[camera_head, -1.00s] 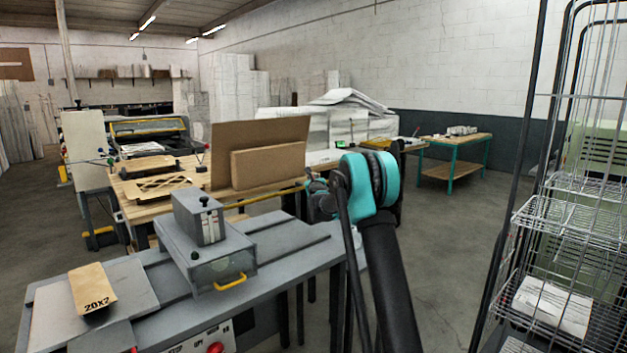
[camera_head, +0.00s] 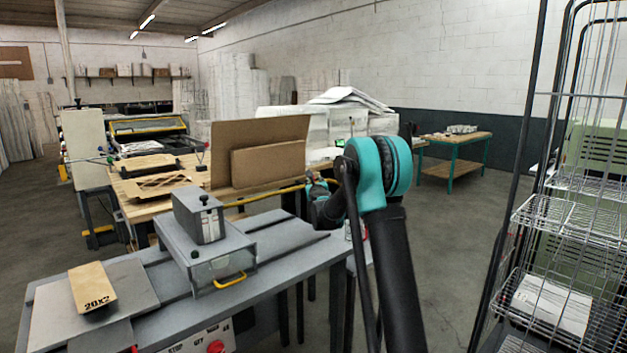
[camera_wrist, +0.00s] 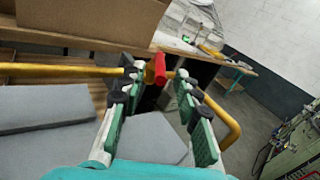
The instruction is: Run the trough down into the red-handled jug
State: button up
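My gripper (camera_wrist: 157,75) has its green-padded fingers spread apart in the wrist view. A small red piece (camera_wrist: 158,67) shows between the fingertips, at or just beyond them, beside a yellow bar (camera_wrist: 60,70). I cannot tell whether the fingers touch either one. The bar runs in from the left and bends down at the right. In the head view the gripper (camera_head: 313,180) is at the right end of the yellow bar (camera_head: 265,197), its fingers too small to read. I cannot make out a trough or a red-handled jug for sure. A small pale and red object (camera_head: 348,232) is mostly hidden behind my arm.
A grey machine table (camera_head: 290,262) holds a box-shaped unit (camera_head: 210,262) and a carton marked "20x2" (camera_head: 91,287). A cardboard box (camera_head: 268,164) stands on the wooden bench behind. A wire rack (camera_head: 570,215) stands at the right. Floor between is clear.

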jog(key=s, duration=0.5)
jog(key=shift+s, duration=0.1)
jog(key=s+a+f+n+g+y, duration=0.2)
jog(key=s+n+g+y, duration=0.1)
jog(key=s+n, duration=0.75)
jog(key=s+a+f+n+g+y, duration=0.2)
jog(key=s+a+n+y, duration=0.1)
jog(key=s+n, duration=0.75)
jog(key=s+d+f+n+g+h, duration=0.2)
jog(key=s+f, duration=0.5)
jog(key=s, duration=0.5)
jog(key=s+d+f+n+g+h, duration=0.2)
jog(key=s+d+f+n+g, duration=0.2)
jog(key=s, duration=0.8)
jog(key=s+d+f+n+g+h, duration=0.2)
jog(key=s+d+f+n, duration=0.4)
jog(key=s+f, duration=0.3)
jog(key=s+d, duration=0.1)
jog(key=s, duration=0.3)
jog(key=shift+d+f+n+g, duration=0.25)
jog(key=shift+f+n+g, duration=0.1)
jog(key=shift+n+g, duration=0.05)
jog(key=shift+w, duration=0.1)
dwell(1.1)
